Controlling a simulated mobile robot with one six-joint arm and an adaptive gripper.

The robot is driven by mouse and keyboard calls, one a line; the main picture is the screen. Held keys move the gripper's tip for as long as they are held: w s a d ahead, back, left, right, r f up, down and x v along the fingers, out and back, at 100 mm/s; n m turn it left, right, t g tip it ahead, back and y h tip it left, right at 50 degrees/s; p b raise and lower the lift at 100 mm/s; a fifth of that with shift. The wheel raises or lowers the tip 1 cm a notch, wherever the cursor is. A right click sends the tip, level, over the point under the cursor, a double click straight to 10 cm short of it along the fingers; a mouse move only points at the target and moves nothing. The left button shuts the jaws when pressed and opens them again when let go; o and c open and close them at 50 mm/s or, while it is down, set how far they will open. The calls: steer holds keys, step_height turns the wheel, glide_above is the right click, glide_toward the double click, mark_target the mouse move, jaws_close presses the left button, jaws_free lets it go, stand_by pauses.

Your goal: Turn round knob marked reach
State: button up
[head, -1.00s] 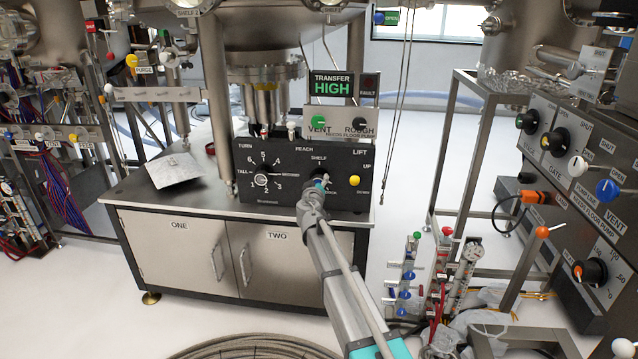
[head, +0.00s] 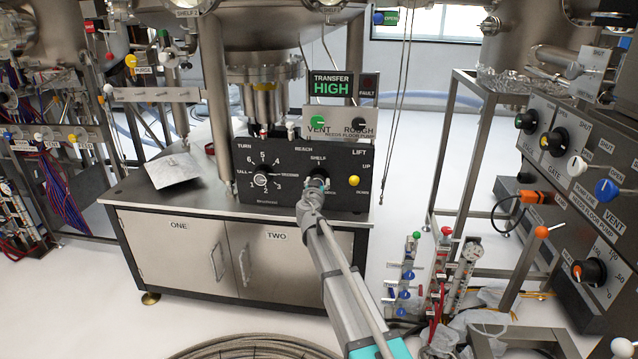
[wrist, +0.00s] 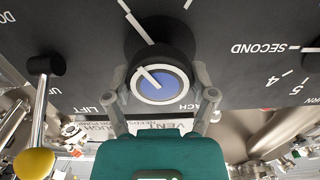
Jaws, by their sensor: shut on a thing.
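The reach knob (wrist: 162,78) is a round black knob with a blue cap, a white ring and a white pointer line. It sits on the black control panel (head: 215,165), under the REACH lettering in the head view. In the wrist view the picture is upside down, and the pointer line slants to the upper left. My gripper (wrist: 161,96) has one finger on each side of the knob and is shut on it. In the head view my gripper (head: 313,193) is in front of the knob and covers part of it.
Left of it on the panel is the turn knob (head: 261,180) with a numbered scale. Right of it is the yellow-tipped lift lever (head: 354,181); it also shows in the wrist view (wrist: 36,160). A TRANSFER HIGH sign (head: 332,86) stands above. A small valve rack (head: 405,275) stands right of my arm.

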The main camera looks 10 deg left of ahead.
steer(key=o, duration=1)
steer(key=shift+o, duration=0.2)
steer(key=shift+s, duration=0.1)
steer(key=s, duration=1.2)
steer(key=shift+a, duration=0.2)
steer(key=shift+w, duration=0.1)
